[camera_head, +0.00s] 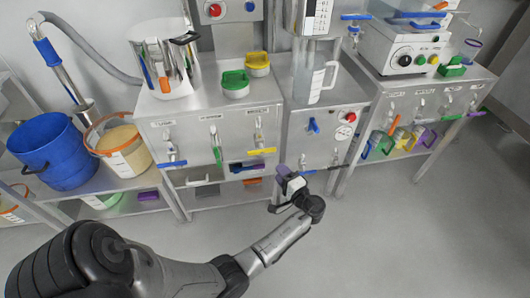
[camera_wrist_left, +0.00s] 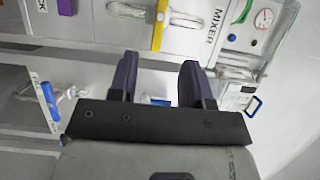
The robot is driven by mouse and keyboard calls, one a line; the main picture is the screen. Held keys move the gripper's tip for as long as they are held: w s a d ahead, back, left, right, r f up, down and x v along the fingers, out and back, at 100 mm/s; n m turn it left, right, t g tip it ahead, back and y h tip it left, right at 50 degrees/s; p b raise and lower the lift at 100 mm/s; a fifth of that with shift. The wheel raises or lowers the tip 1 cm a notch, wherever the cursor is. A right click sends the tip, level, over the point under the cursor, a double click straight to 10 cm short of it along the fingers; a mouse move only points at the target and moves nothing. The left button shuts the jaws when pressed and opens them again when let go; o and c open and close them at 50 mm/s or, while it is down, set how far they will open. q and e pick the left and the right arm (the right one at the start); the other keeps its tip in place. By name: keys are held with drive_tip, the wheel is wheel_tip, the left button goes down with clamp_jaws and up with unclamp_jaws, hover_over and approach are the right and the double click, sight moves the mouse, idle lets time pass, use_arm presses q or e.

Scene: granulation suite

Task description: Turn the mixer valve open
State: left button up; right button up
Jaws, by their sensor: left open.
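The label MIXER (camera_wrist_left: 217,25) shows on the metal cabinet in the left wrist view, beside a yellow lever handle (camera_wrist_left: 160,25). In the head view a yellow lever (camera_head: 262,151) lies roughly level across the pale valve body at the right of the middle-left cabinet's front. My left gripper (camera_head: 288,173) is low in front of the cabinets, to the right of and below that lever, apart from it. In the left wrist view its two dark fingers (camera_wrist_left: 157,82) are spread with nothing held between them, and the yellow handle is beyond the tips. My right gripper is not in view.
A green lever (camera_head: 217,155) and a blue lever (camera_head: 173,164) are on the same cabinet front. Shelf items lie below. A blue knob (camera_head: 313,126) and a dial gauge (camera_head: 350,117) are on the cabinet to the right. The grey floor (camera_head: 400,230) is clear at right.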

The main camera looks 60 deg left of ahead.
sight(263, 153)
use_arm(q)
drive_tip(key=a+b, duration=0.2)
drive_tip(key=a, duration=0.3)
drive_tip(key=a+b, duration=0.1)
drive_tip(key=a, duration=0.5)
drive_tip(key=shift+s+a+f+b, duration=0.1)
drive_tip(key=shift+s+a+b, duration=0.1)
drive_tip(key=shift+b, duration=0.15)
drive_tip(key=shift+a, duration=0.7)
clamp_jaws()
